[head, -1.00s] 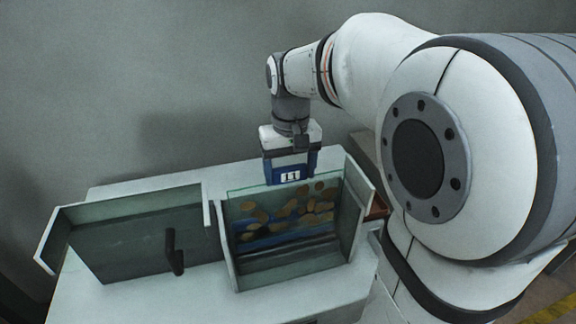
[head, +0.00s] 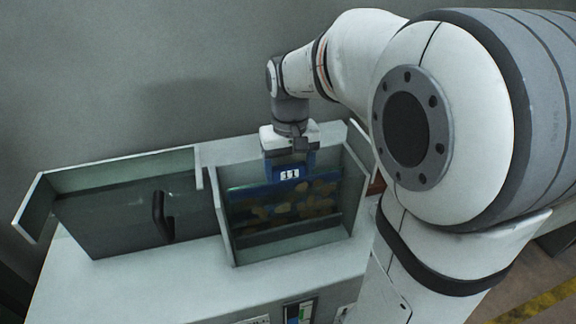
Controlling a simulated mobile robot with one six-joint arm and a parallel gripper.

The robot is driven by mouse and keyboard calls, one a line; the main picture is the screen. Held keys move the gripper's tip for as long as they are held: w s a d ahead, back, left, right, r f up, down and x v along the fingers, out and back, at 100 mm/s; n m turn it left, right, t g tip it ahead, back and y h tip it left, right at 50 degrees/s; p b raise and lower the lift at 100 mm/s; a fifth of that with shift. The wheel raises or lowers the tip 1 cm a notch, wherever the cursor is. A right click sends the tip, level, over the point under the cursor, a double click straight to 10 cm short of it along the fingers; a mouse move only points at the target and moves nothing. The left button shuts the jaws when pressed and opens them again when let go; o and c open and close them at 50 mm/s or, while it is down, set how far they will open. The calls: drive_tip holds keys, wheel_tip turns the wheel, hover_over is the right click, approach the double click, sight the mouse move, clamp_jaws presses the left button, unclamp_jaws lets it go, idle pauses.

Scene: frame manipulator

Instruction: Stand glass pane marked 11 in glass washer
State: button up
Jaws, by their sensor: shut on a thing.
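The glass pane (head: 268,208) is a see-through sheet with brownish spots and a white label at its top edge. The label's digits are too small to read surely. My gripper (head: 290,172) is shut on the pane's top edge at the label. The pane hangs upright inside the right bay of the glass washer (head: 229,243), between its side walls.
The washer's left bay (head: 95,232) has a dark front with a black handle (head: 163,215). A control panel (head: 299,310) shows on the front below. A grey wall (head: 120,80) stands close behind.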

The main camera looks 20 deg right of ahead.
drive_tip(key=shift+f, duration=0.3)
idle(0.5)
drive_tip(key=o, duration=1.8)
drive_tip(key=shift+c, duration=0.2)
